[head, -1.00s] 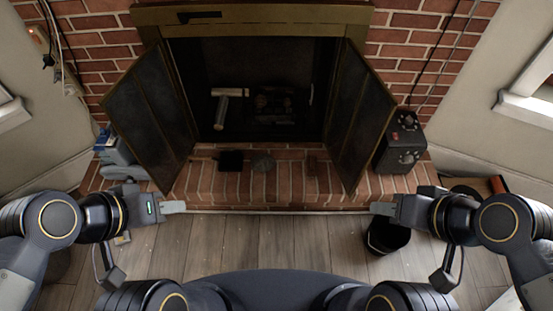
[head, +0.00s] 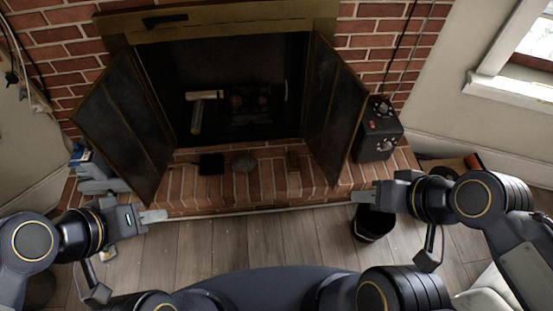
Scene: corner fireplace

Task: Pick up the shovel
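I cannot make out a shovel for certain. A small dark flat thing (head: 211,164) lies on the brick hearth, in front of the fireplace opening, and its kind is unclear. My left gripper (head: 153,216) is at the lower left, over the front edge of the hearth and floor. My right gripper (head: 364,197) is at the right, over the black bucket (head: 374,224). Both grippers point inward and show no held object. Their fingers appear edge-on, so any gap between them does not show. The bucket's inside is dark.
The fireplace (head: 225,75) has its left door (head: 122,125) and right door (head: 335,110) swung open. Logs (head: 197,115) lie inside. A black box (head: 378,130) stands at right. The middle wooden floor (head: 270,240) is clear.

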